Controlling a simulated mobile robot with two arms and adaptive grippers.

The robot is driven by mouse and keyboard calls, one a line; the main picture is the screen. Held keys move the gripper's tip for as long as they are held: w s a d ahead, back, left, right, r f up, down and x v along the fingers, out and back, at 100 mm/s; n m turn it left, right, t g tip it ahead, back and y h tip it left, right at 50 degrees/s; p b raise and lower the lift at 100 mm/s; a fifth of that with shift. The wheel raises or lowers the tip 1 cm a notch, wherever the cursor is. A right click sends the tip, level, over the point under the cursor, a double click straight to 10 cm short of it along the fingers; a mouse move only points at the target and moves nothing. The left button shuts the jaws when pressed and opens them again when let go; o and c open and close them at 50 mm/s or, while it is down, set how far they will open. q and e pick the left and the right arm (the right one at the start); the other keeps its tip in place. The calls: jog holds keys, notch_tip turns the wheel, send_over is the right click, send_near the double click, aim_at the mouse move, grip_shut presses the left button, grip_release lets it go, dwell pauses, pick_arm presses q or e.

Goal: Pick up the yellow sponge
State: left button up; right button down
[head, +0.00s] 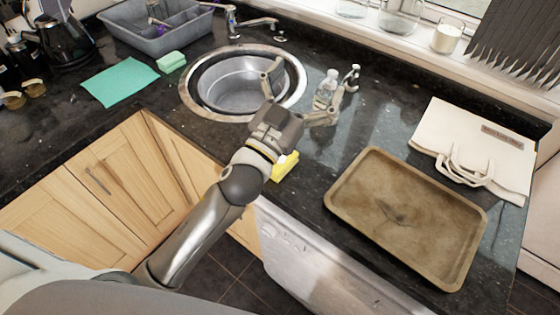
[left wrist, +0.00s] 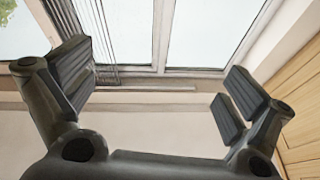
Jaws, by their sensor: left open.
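A yellow sponge (head: 286,168) lies on the dark counter near its front edge, in front of the sink in the head view. My left wrist partly covers it. My left gripper (head: 303,92) is open and empty, its fingers spread beyond the sponge, between the sink and the soap bottle. In the left wrist view the open fingers (left wrist: 165,88) frame a window and blind, with no sponge between them. My right gripper is not in view.
A round metal sink (head: 245,92) and a clear soap bottle (head: 325,90) are close to the gripper. A brown tray (head: 405,212) and a cream bag (head: 470,145) lie to the right. A green sponge (head: 171,62) and green cloth (head: 120,80) lie left.

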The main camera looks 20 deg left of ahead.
pick_arm(q)
jog(key=s+d+r+m+g+h, duration=0.3)
jog(key=d+m+g+h, duration=0.2)
jog(key=d+m+h, duration=0.25)
jog(key=s+d+r+m+g+h, duration=0.2)
jog(key=d+r+m+g+h, duration=0.1)
jog(key=d+m+g+h, duration=0.4)
jog(key=s+d+f+m+g, duration=0.3)
jog(key=m+g, duration=0.3)
jog(key=n+g+y, duration=0.3)
jog(key=y, duration=1.7)
send_near(280, 162)
jog(key=w, duration=0.1)
jog(key=shift+w+f+y, duration=0.15)
jog(key=shift+w+y, duration=0.1)
notch_tip(280, 162, down, 5)
jog(key=shift+r+p, duration=0.2)
jog(key=shift+p, duration=0.45)
notch_tip(280, 162, down, 5)
jog(key=shift+s+r+p, duration=0.1)
jog(key=shift+r+p, duration=0.1)
jog(key=shift+p, duration=0.95)
jog(key=shift+f, duration=0.5)
jog(key=c, duration=0.9)
